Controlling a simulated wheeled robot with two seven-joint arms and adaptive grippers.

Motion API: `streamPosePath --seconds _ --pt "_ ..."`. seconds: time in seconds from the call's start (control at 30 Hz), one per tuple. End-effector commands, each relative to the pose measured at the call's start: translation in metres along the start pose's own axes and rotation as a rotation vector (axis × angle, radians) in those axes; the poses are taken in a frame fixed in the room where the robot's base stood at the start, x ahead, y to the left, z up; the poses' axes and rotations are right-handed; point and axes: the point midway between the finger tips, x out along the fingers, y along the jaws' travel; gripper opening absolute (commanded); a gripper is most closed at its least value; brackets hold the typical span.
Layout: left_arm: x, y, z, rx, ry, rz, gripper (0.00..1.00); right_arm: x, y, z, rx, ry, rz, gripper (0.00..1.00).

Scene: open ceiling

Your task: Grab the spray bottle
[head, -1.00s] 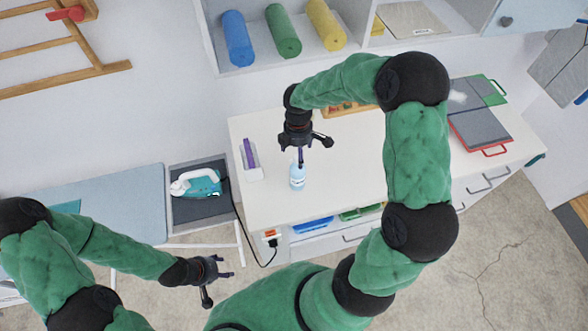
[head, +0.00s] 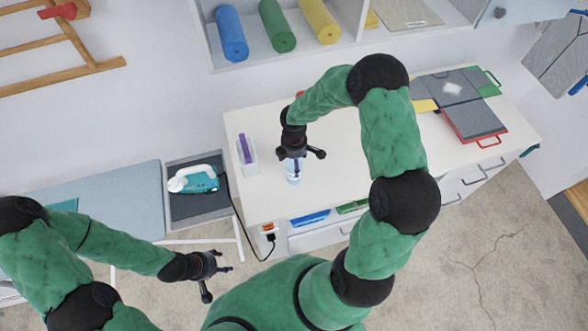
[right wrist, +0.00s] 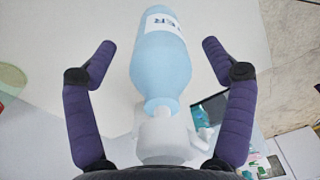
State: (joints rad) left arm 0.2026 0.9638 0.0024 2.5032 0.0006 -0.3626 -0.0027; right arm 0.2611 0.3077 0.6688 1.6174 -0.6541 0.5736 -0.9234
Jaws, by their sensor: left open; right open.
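The spray bottle (head: 294,176) stands on the white counter, mostly covered by my right gripper (head: 297,162) in the head view. In the right wrist view the bottle (right wrist: 160,72) is light blue with a white label and a white spray head. The purple fingers of my right gripper (right wrist: 160,60) are open, one on each side of the bottle, with gaps between them and it. My left gripper (head: 217,278) is open and empty, low in front of the counter, away from the bottle.
A white holder (head: 247,155) with a purple item stands left of the bottle. An iron (head: 195,180) rests on a dark tray beside the ironing board (head: 118,200). Folders (head: 472,120) lie on the counter's right. Rolled mats (head: 277,27) sit on the shelf behind.

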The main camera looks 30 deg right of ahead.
Motion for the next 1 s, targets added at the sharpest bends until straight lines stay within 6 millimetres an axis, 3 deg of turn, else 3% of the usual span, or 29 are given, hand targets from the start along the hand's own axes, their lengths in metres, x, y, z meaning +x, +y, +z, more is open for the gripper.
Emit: streamPosePath --seconds 0.1,0.4,0.77,1.0 --pt "0.0 0.0 0.0 0.0 0.0 0.0 0.56 0.0 0.0 0.0 0.0 0.0 0.0 0.83" --pt "0.0 0.0 0.0 0.0 0.0 0.0 0.56 -0.001 0.0 0.0 0.0 0.0 0.0 0.0" --pt "0.001 0.0 0.0 0.0 0.0 0.0 0.56 -0.005 0.0 0.0 0.001 0.0 0.001 0.0" --pt "0.005 -0.002 0.0 0.0 0.0 0.0 0.56 -0.031 0.001 -0.001 0.0 0.001 0.006 0.0"
